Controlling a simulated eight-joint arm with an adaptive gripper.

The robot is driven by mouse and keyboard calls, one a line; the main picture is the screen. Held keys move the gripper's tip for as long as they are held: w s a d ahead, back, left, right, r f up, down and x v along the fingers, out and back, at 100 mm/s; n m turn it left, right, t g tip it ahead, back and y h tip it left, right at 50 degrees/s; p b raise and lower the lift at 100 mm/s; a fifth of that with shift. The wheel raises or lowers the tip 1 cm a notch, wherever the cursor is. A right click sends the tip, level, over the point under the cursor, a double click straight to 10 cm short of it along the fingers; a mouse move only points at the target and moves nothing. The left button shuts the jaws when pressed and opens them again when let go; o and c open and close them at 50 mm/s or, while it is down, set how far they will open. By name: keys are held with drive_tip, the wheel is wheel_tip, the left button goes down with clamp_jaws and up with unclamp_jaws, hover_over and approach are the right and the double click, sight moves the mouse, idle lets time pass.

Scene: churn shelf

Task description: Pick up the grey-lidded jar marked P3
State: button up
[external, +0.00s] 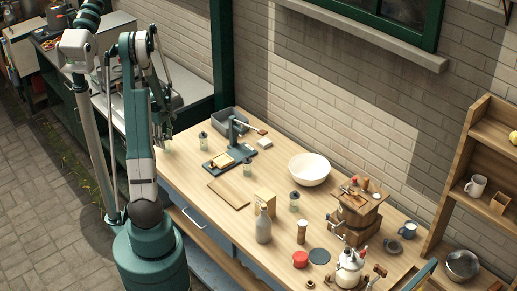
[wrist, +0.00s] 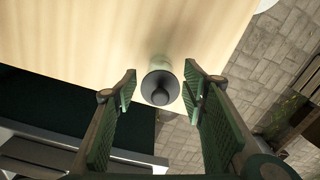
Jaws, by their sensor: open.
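A jar with a dark grey lid and knob (wrist: 160,89) stands near the table edge in the wrist view. My gripper (wrist: 160,88) is open above it, with one green finger to each side of the lid, apart from it. In the external view my gripper (external: 162,134) is at the table's left end, and a pale bit of a jar (external: 168,145) shows beside it. Similar dark-lidded jars stand along the table: one at the back left (external: 203,140), one by the press (external: 247,169) and one near the middle (external: 294,202). No P3 mark can be read on any of them.
The wooden table (external: 185,165) has free room at its left end. A green press (external: 228,150), a grey bin (external: 229,119), a white bowl (external: 309,170), a bottle (external: 263,226) and a wooden grinder (external: 354,215) stand on it. A brick wall runs behind.

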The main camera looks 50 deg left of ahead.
sight(166, 144)
drive_tip(key=shift+f, duration=1.75)
drive_tip(key=c, duration=1.1)
